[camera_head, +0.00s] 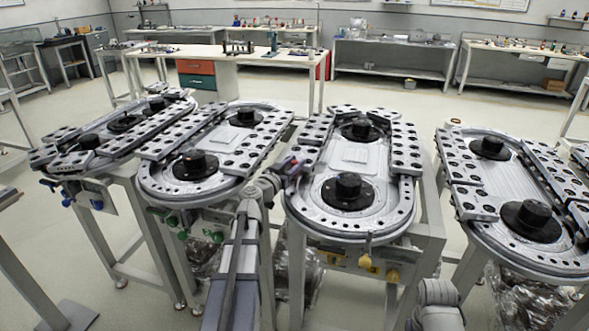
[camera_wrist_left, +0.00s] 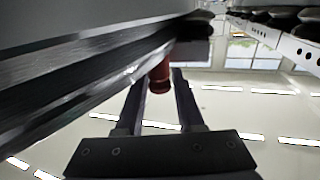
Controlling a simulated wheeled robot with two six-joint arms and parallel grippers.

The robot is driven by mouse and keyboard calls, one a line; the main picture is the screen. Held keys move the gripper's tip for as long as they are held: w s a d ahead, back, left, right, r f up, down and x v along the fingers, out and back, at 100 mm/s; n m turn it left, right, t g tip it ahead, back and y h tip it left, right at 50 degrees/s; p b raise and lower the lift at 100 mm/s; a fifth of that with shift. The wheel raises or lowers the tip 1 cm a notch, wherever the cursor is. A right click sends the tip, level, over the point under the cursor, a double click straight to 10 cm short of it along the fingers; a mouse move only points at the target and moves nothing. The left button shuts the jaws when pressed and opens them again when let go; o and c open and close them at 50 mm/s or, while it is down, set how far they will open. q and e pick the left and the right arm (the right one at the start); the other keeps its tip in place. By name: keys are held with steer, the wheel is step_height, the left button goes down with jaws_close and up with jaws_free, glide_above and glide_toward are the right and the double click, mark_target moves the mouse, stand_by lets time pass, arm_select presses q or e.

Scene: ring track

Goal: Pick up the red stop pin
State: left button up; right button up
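The red stop pin (camera_wrist_left: 160,74) shows in the left wrist view as a short red cylinder between the tips of my left gripper (camera_wrist_left: 161,86). The two dark fingers stand apart on either side of it, with narrow gaps; contact is hard to judge. In the head view, my left gripper (camera_head: 289,166) is beside the left edge of the third ring track (camera_head: 380,228). The pin is too small there to make out clearly. Of my right arm only a link shows at the bottom of the head view; its gripper is out of sight.
A second ring track (camera_head: 222,187) stands left of my left arm, with a narrow gap between the tracks. A fourth track (camera_head: 520,250) stands at the right. A dark rail (camera_wrist_left: 70,85) runs close beside the fingers in the wrist view. Workbenches line the back.

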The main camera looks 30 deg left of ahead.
arm_select(q)
jaws_close()
steer(key=shift+r, duration=0.1)
stand_by(0.3)
